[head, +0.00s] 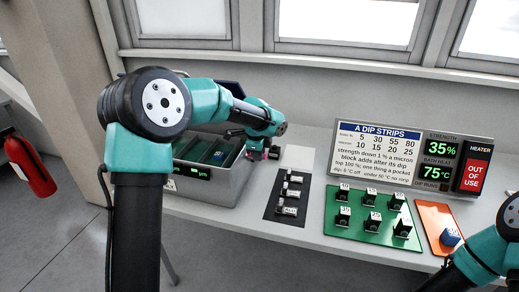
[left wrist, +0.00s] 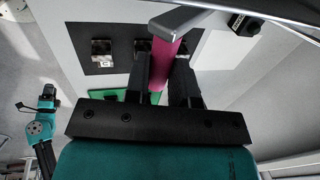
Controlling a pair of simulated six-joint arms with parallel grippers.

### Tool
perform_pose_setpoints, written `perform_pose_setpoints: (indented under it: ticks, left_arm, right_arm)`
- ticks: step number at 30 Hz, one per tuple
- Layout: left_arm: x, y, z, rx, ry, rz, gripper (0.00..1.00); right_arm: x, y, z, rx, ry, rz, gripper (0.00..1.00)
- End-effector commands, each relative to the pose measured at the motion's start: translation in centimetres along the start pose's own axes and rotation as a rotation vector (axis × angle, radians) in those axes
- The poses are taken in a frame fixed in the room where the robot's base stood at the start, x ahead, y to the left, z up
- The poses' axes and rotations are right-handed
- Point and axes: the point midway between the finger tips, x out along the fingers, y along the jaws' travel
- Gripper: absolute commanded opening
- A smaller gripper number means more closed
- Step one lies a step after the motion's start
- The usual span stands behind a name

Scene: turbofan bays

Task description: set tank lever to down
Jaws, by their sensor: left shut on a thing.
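The grey tank (head: 205,185) stands on the bench, open at the top, with dark green slots inside and a small green "µm" readout on its front. A magenta lever grip (left wrist: 162,62) with a grey arm (left wrist: 185,18) shows in the left wrist view. My left gripper (left wrist: 165,85) is shut on that grip, one finger on each side. In the head view the left gripper (head: 257,151) is at the tank's right end, where a bit of magenta shows. The lever's pivot is hidden, and its exact angle cannot be told. My right gripper is out of view.
A dark panel (head: 272,212) with several small switches or blocks lies right of the tank. A green tray (head: 345,235) holds several labelled blocks.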

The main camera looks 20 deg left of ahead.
Motion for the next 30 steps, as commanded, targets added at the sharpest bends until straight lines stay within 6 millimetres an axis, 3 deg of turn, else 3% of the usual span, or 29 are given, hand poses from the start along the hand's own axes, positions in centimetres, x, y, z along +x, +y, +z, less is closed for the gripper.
perform_pose_setpoints:
  ticks: [11, 12, 19, 30]
  left_arm:
    - [0.13, 0.17, 0.06, -0.001, -0.001, 0.004, 0.0]
    - [0.13, 0.16, 0.06, -0.001, -0.001, 0.004, 0.26]
    - [0.09, 0.11, 0.03, 0.0, -0.001, 0.002, 0.48]
    - [-0.47, 0.05, 0.0, 0.0, 0.0, 0.0, 0.48]
  right_arm:
    - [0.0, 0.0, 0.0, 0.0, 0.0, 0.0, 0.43]
    - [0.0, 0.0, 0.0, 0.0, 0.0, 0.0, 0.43]
    - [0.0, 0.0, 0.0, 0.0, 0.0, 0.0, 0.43]
    - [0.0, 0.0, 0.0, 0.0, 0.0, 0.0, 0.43]
